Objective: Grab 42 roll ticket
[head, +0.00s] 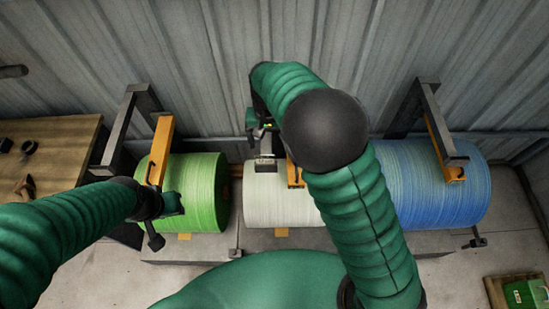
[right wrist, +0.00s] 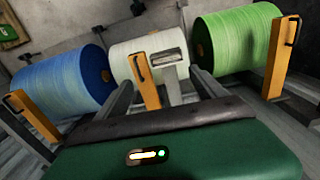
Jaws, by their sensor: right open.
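A small pale grey plate with a dark slot (right wrist: 167,60) stands in front of the white roll (right wrist: 150,50) in the right wrist view. It may be the ticket or its holder; no number is readable. It also shows in the head view (head: 265,164). My right gripper (head: 262,132) is partly hidden by my own arm. In the right wrist view its two grey fingers (right wrist: 160,88) are apart, with the plate beyond and between them, nothing held. My left gripper (head: 160,222) is in front of the green roll (head: 208,195); its jaws are unclear.
Yellow arms on dark brackets (head: 440,140) stand by the rolls. A blue roll (head: 430,185) is at the right. A corrugated wall closes the back.

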